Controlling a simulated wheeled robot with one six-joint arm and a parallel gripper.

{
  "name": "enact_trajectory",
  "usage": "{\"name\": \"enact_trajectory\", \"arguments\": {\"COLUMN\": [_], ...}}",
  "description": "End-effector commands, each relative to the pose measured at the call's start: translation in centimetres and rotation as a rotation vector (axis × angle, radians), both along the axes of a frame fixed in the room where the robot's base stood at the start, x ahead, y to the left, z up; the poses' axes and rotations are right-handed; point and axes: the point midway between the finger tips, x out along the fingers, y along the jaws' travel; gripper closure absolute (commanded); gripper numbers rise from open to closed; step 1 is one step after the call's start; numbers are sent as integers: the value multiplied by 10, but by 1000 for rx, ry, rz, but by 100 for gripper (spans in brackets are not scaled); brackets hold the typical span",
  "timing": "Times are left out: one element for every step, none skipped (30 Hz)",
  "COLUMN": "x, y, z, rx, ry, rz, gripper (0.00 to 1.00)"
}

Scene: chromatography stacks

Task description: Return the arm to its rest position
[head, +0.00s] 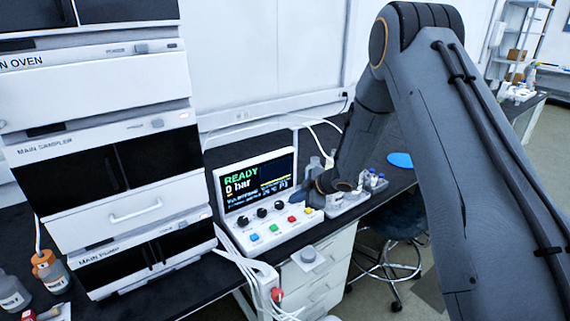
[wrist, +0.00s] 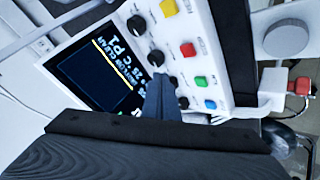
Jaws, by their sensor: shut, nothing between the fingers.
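In the head view the wrist sits just right of the console (head: 240,238), and the fingers are hard to make out. The console's screen (head: 257,183) reads READY and 0 bar. Its screen also shows, rotated, in the wrist view (wrist: 95,75).
A stack of white instruments (head: 105,150) stands left of the console. Bottles (head: 375,181) in a tray stand close by the wrist. Drawers (head: 318,270) and a stool (head: 390,262) are below the dark bench. Cables (head: 262,280) hang at the bench front.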

Motion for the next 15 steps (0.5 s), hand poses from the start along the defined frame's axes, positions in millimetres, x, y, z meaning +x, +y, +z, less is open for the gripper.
{"name": "enact_trajectory", "arguments": {"x": [0, 0, 0, -1, -2, -5, -9, -14, -21, -28, -35, -46, -55, -65, -79], "y": [-4, -7, -13, -19, -25, -35, -43, -51, -62, -70, -78, -88, -95, -102, -111], "z": [4, 7, 13, 17, 23, 30, 35, 41, 47, 52, 56, 61, 64, 68, 71], "rx": [-3, -5, -8, -12, -16, -19, -22, -25, -27, -30, -30, -30, -31, -31, -28], "ry": [1, 5, 9, 16, 23, 35, 47, 61, 80, 97, 113, 137, 156, 176, 204], "rz": [-23, -45, -83, -117, -157, -218, -267, -316, -385, -435, -484, -550, -598, -646, -709], "gripper": [100, 100, 100, 100, 100, 100, 100, 100, 100, 100, 100, 100, 100, 100, 100]}}
